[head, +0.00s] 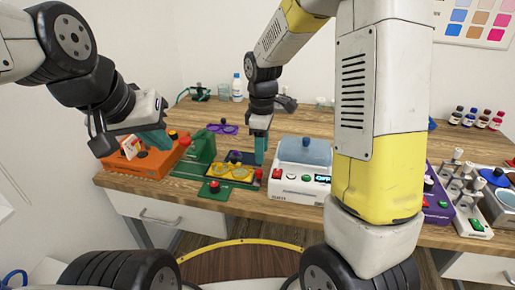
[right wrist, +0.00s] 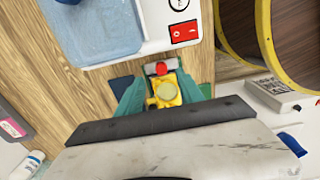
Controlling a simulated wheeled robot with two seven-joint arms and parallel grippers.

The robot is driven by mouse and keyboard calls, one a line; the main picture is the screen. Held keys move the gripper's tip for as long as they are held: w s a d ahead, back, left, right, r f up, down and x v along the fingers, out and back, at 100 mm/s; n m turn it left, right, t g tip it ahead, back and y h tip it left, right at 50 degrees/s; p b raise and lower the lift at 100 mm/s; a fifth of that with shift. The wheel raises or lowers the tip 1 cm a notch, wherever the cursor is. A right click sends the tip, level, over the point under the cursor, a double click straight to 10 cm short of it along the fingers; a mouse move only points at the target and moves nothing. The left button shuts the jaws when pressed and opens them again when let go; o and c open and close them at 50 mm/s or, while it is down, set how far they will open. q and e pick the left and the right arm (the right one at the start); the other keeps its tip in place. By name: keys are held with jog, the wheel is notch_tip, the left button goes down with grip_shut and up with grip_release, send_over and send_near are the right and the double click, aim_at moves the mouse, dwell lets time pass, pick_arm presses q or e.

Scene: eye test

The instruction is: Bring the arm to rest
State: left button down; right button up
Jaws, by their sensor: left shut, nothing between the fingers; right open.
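My left gripper (head: 152,143) hangs at the left of the head view, above and in front of an orange box (head: 150,163). Its teal fingers are shut and empty. My right gripper (head: 260,152) points down over the table between a yellow goggle-shaped part (head: 231,172) and a white device with a blue-grey lid (head: 303,178). In the right wrist view its teal fingers (right wrist: 160,93) are open. A yellow piece with a red knob (right wrist: 163,86) shows in the gap between them, not gripped; I cannot tell how far below it is.
The wooden table (head: 330,121) is crowded. A green machine (head: 200,155) stands left of the yellow part, with purple goggle-shaped parts (head: 222,129) behind. A white bottle (head: 237,87) stands at the back. A purple device (head: 437,205) and small bottles (head: 483,119) are at right.

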jog(key=shift+r, duration=0.25)
jog(key=shift+r, duration=0.15)
jog(key=s+d+r+m+t+y, duration=0.1)
jog(key=s+d+r+m+t, duration=0.2)
jog(key=s+r+m, duration=0.4)
jog(key=s+d+r+m+t+y, duration=0.1)
jog(key=s+d+r+m+t, duration=0.2)
jog(key=s+r+m, duration=0.3)
jog(key=shift+s+d+r+m, duration=0.45)
jog(key=shift+s+r, duration=0.75)
jog(key=shift+s, duration=1.2)
